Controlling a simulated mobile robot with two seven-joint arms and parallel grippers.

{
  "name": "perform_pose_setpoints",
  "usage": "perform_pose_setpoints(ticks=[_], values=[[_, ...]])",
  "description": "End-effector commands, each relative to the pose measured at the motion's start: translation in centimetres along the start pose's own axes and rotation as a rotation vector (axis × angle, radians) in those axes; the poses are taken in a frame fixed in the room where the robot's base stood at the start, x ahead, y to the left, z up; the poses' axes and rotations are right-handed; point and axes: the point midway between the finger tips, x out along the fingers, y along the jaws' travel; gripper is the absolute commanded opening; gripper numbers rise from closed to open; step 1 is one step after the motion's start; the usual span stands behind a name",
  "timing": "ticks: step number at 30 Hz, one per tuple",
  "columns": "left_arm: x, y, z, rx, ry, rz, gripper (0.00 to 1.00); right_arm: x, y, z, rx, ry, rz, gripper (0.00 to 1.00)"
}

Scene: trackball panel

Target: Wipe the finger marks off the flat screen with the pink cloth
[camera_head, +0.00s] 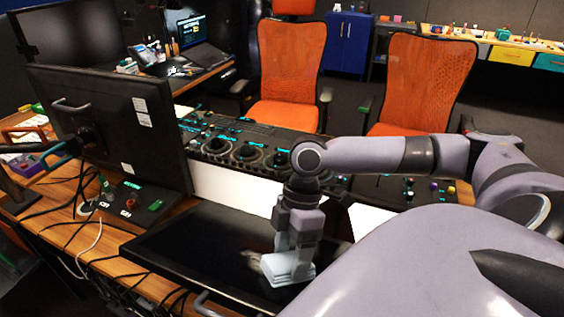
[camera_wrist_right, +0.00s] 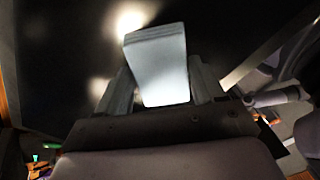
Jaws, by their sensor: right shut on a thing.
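The flat screen (camera_head: 190,240) is a black panel lying on the wooden desk in the head view; its dark surface also fills the back of the right wrist view (camera_wrist_right: 60,50). A faint pale smear (camera_head: 250,256) shows on it beside the cloth; I cannot tell marks from reflection. My right gripper (camera_head: 290,245) points down over the screen's right part, shut on a folded cloth (camera_head: 288,268). The cloth looks pale blue-white, not pink. In the wrist view it sticks out between the two fingers (camera_wrist_right: 160,85). Contact with the screen is unclear. My left gripper is not in view.
An upright monitor (camera_head: 105,120) stands behind the screen at the left. A control console (camera_head: 240,150) with trackballs and knobs runs behind the screen. Dark and white cables (camera_head: 85,235) hang at the desk's left. Orange chairs (camera_head: 290,65) stand beyond.

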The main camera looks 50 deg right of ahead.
Motion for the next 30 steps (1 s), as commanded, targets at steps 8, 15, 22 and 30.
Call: perform_pose_setpoints(ticks=[8, 15, 22, 30], values=[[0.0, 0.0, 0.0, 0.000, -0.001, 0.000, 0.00, -0.1, 0.5, -0.6, -0.002, 0.003, -0.002, 0.44], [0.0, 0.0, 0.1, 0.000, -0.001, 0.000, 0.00, 0.0, 2.0, -2.1, -0.002, 0.003, -0.001, 0.44], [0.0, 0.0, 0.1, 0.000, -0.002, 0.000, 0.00, 0.0, 2.6, -2.6, -0.001, 0.000, 0.000, 0.44], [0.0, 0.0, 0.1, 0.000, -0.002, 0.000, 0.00, 0.1, 4.1, -4.2, -0.001, 0.002, 0.000, 0.44]])
